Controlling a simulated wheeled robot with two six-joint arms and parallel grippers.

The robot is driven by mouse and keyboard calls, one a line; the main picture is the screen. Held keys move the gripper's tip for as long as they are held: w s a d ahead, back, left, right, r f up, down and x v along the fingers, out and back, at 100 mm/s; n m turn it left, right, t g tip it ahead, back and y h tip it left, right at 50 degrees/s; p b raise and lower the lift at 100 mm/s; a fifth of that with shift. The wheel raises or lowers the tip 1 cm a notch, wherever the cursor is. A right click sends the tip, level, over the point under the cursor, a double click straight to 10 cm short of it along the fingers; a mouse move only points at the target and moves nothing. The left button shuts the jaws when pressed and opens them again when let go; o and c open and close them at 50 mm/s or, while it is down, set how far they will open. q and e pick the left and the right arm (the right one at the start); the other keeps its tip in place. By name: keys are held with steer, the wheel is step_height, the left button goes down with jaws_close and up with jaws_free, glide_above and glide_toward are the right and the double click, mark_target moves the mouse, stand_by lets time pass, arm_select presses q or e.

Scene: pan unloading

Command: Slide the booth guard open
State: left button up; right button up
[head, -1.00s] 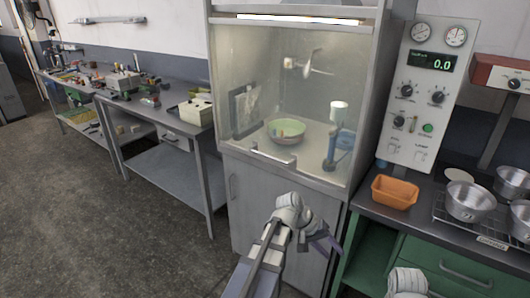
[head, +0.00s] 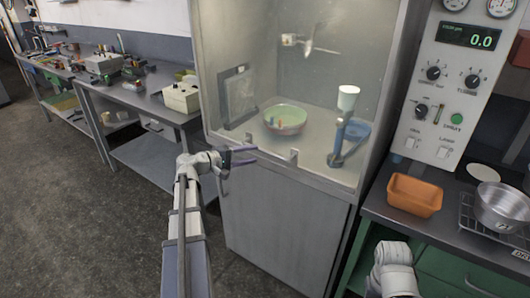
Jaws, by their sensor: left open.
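The booth guard (head: 238,95) is a clear pane across the front of the booth, and it appears down. Its handle (head: 293,158) is a pale bar along the pane's lower edge; part of it is hard to make out near my fingers. My left gripper (head: 242,156) is open, its two dark fingers pointing right, in front of the left part of the handle. I cannot tell whether the fingers touch the bar or straddle it. My right arm shows at the lower right, but its gripper does not.
Inside the booth are a green and pink bowl (head: 285,121) and a blue stand with a white cup (head: 348,97). An orange tray (head: 414,195) and a metal pan (head: 499,205) sit on the right counter. Workbenches (head: 140,98) stand at the left; the floor before them is clear.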

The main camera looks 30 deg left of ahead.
mark_target(264, 152)
arm_select(q)
steer(key=b+x, duration=0.1)
steer(key=x, duration=0.5)
steer(key=shift+w+d, duration=0.2)
steer(key=shift+w, duration=0.05)
jaws_close()
stand_by(1.2)
